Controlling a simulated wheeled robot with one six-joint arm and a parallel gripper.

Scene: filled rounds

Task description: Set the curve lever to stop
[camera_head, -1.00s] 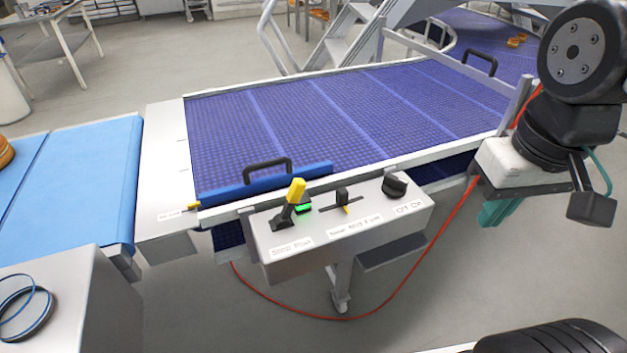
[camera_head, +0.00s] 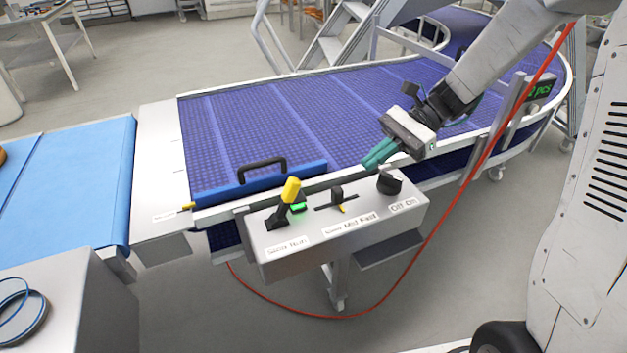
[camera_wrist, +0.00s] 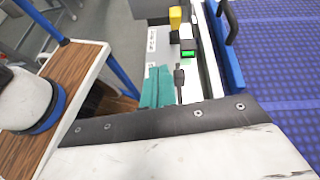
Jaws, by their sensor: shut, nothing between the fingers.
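The curve lever (camera_head: 290,190) is a black lever with a yellow grip on the left of a grey control box (camera_head: 350,246). It is tilted up and to the right in the head view, beside a lit green indicator (camera_head: 298,207). Its yellow grip also shows in the wrist view (camera_wrist: 175,17). Its label is too small to read surely. My gripper (camera_head: 366,163), with teal fingers, is shut and empty. It is above the box's right part, apart from the lever. The fingers also show in the wrist view (camera_wrist: 156,88).
A black slider (camera_head: 337,195) and a black knob (camera_head: 389,183) sit right of the lever on the box. A black-handled blue bar (camera_head: 262,182) lies behind it at the purple belt's edge. A red cable (camera_head: 404,282) hangs below.

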